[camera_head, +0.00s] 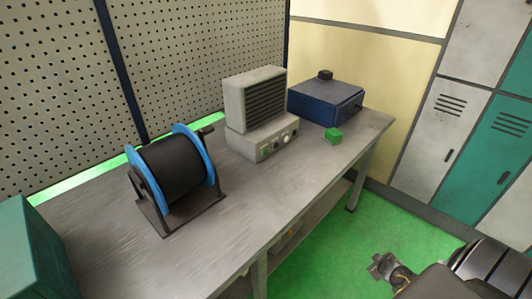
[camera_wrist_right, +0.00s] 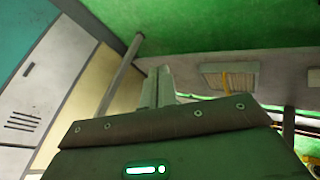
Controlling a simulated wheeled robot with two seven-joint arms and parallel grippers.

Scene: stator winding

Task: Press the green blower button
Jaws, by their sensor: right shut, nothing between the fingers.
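The grey blower (camera_head: 257,105) with dark louvres stands towards the back of the workbench. Its base carries a small green button (camera_head: 265,152) at the left of the front face, with dark and pale controls to its right. My right gripper (camera_head: 380,264) is low at the right, over the green floor, off the front of the bench and well apart from the blower. In the right wrist view its fingers (camera_wrist_right: 159,84) are together and empty. The button is not visible in that view. My left gripper is out of view.
A blue-flanged reel of black material (camera_head: 175,170) stands left of the blower. A green box (camera_head: 30,250) is at the near left. The bench front (camera_head: 240,235) is clear; lockers (camera_head: 450,125) stand right.

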